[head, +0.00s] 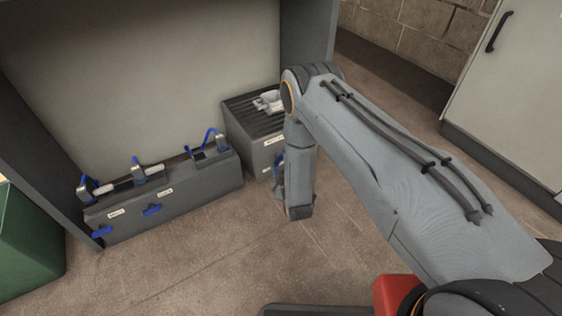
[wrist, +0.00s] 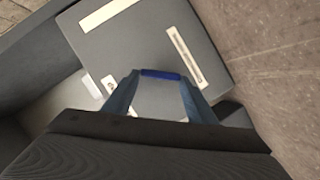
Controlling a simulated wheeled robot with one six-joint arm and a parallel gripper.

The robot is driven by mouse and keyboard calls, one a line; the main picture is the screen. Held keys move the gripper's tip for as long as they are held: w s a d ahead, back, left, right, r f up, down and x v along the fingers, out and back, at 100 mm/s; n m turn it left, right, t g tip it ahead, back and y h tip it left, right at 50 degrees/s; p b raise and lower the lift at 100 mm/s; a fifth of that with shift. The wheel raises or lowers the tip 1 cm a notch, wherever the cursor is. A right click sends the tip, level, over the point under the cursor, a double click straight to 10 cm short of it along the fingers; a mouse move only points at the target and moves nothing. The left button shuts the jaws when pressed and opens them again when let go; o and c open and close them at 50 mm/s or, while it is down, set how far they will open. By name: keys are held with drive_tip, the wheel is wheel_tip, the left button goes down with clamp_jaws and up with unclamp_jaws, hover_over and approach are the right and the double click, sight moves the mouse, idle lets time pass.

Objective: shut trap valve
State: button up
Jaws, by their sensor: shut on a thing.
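My gripper (wrist: 159,80) has its two blue-grey fingers on either side of a blue bar-shaped handle (wrist: 161,75), closed on it at the fingertips. In the head view my gripper (head: 279,172) reaches the front of a grey box (head: 245,128) with a dark ribbed top, and my arm hides part of it. The handle is at the box's front face. White labels on the box show in the wrist view, but I cannot read them. I cannot tell which handle is named trap, nor the valve's exact angle.
A long grey block (head: 193,190) to the left carries several blue levers and handles with small labels. A green bin (head: 25,245) stands at the far left and a pale cabinet (head: 520,90) at the right. The floor (head: 200,270) in front is mostly clear.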

drive_tip(key=n, duration=0.1)
drive_tip(key=n+t, duration=0.1)
drive_tip(key=n, duration=0.1)
drive_tip(key=shift+s+a+f+n+t, duration=0.2)
drive_tip(key=shift+f+n+t, duration=0.1)
drive_tip(key=shift+f, duration=0.1)
drive_tip(key=shift+f+n+t, duration=0.2)
drive_tip(key=shift+n+t, duration=0.4)
drive_tip(key=shift+n, duration=0.8)
drive_tip(key=o, duration=1.1)
drive_tip(key=shift+c, duration=0.2)
drive_tip(key=shift+w, duration=0.1)
drive_tip(key=p+v, duration=0.3)
drive_tip(key=v, duration=0.5)
